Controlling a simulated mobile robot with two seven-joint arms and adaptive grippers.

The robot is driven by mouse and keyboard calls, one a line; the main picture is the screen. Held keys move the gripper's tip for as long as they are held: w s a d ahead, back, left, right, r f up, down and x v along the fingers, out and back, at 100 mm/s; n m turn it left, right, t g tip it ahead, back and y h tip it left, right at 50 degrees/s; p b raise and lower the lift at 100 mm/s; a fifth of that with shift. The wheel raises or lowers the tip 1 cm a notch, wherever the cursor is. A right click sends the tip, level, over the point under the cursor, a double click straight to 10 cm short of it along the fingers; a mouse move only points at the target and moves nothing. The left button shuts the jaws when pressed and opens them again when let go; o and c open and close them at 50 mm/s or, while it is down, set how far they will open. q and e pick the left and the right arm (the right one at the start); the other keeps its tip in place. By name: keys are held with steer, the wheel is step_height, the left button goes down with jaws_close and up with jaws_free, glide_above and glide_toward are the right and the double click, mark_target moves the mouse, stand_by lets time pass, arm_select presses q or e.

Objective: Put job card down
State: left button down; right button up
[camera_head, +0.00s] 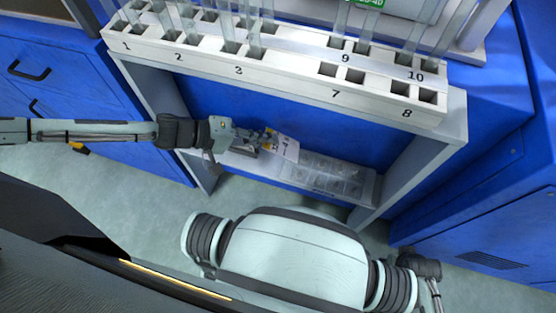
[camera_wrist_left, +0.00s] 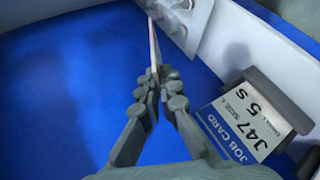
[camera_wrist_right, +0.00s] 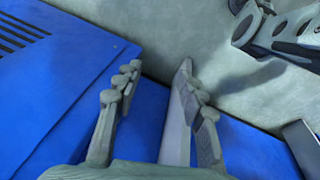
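My left gripper (camera_head: 262,138) reaches into the shelf under the rack. In the left wrist view its fingertips (camera_wrist_left: 155,85) are closed on a thin card (camera_wrist_left: 153,45) seen edge-on. In the head view a white printed card (camera_head: 285,147) stands out past the fingertips; its print is too small to read. A card marked JOB CARD, J47, 5 S (camera_wrist_left: 240,122) leans on a dark holder beside the gripper, apart from the fingers. My right gripper (camera_wrist_right: 158,95) has its fingers apart, with nothing seen gripped between them.
A white rack (camera_head: 290,75) with numbered slots and glass tubes stands above the shelf. The white shelf side panel (camera_head: 410,165) bounds the right. Blue cabinets (camera_head: 480,230) stand beyond.

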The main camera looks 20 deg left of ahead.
arm_select(q)
step_height(320, 180, down, 4)
steer(key=shift+b, duration=1.05)
steer(key=shift+f, duration=0.35)
arm_select(e)
steer(key=w+r, duration=0.3)
steer(key=r, duration=0.4)
steer(key=shift+w+a+r+t, duration=0.35)
steer(key=shift+w+a+t, duration=0.05)
arm_select(q)
steer(key=c, duration=2.2)
jaws_free()
steer(key=o, duration=0.3)
steer(key=shift+a+r, duration=0.25)
steer(key=p+v, duration=0.2)
steer(key=v, duration=0.5)
steer(key=shift+s+a+p, duration=0.15)
steer(key=shift+p, duration=0.2)
arm_select(e)
step_height(320, 180, up, 3)
steer(key=shift+f, duration=0.1)
